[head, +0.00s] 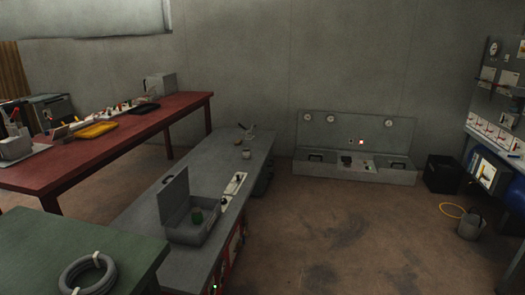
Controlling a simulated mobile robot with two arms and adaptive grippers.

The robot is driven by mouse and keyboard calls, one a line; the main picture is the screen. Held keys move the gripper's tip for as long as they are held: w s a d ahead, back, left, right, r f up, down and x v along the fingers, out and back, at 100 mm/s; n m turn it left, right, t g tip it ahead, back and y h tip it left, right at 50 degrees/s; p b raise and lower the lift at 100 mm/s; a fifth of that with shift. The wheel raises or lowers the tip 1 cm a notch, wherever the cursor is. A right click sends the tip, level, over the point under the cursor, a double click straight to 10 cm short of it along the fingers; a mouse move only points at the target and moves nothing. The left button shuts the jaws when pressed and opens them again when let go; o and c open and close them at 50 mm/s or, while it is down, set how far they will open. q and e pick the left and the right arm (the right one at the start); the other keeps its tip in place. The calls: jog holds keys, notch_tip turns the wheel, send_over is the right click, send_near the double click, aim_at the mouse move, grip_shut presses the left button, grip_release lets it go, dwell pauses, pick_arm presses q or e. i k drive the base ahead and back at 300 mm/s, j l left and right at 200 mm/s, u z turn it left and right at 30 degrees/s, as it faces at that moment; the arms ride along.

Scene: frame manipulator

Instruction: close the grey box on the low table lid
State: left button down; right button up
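The grey box (188,236) stands on the near part of the low grey table (150,207). Its lid (174,197) is up, standing roughly upright along the left side of the box.
A green-topped table (60,243) with a coiled grey hose (92,275) is at the near left. A long red table (60,167) with several items runs behind. A strip with controls (234,186) lies right of the box. Open floor (330,230) lies to the right.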

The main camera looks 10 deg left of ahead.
aim_at(175, 192)
jog(key=i+u, duration=0.1)
jog(key=i, duration=0.5)
jog(key=i+l+u, duration=0.1)
jog(key=i, duration=0.5)
jog(key=i+l, duration=0.2)
jog(key=i, duration=0.35)
jog(key=j+u, duration=0.05)
